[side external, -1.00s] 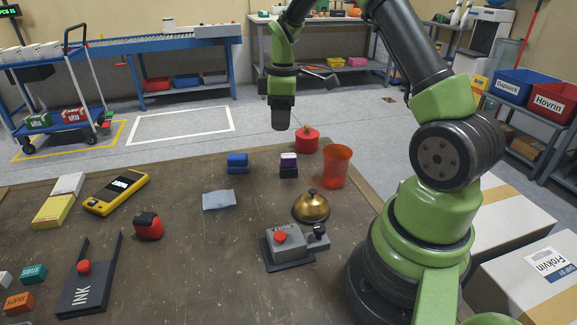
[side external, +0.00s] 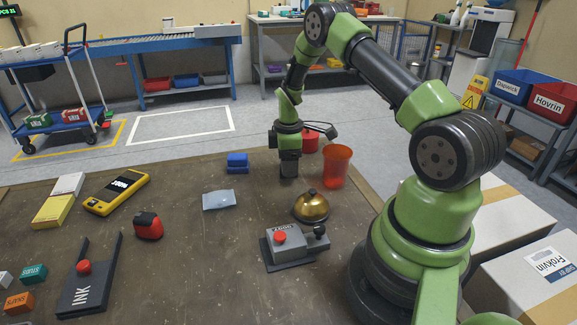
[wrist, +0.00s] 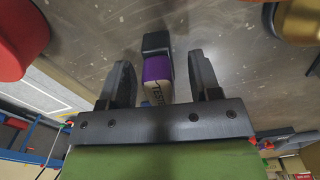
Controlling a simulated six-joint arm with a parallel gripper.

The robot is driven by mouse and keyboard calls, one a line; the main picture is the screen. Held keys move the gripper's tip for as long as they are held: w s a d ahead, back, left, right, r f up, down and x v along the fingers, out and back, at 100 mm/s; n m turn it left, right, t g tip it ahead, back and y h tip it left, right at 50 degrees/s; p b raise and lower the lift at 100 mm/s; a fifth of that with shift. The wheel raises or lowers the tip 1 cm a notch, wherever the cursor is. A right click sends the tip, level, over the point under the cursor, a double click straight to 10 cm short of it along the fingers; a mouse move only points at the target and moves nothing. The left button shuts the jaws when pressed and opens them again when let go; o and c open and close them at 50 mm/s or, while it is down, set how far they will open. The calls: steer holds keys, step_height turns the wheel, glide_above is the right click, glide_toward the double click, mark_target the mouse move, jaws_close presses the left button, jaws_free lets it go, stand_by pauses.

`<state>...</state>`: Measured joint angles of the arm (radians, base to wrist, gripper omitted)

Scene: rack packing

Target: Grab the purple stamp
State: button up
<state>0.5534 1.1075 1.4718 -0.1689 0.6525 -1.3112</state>
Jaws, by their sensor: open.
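The purple stamp (wrist: 157,68) shows in the wrist view, with a dark block at its far end and a pale lettered label at its near end. My gripper (wrist: 159,60) is open, with one finger on each side of the stamp and visible gaps between. In the side external view my gripper (side external: 289,174) points straight down at the table and hides the stamp.
A blue stamp (side external: 237,163) stands just left of my gripper. A brass bell (side external: 311,206) stands in front. Bare table lies between the bell and the blue paper (side external: 218,200).

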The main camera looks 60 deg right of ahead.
steer(key=shift+f, duration=0.15)
steer(key=c, duration=1)
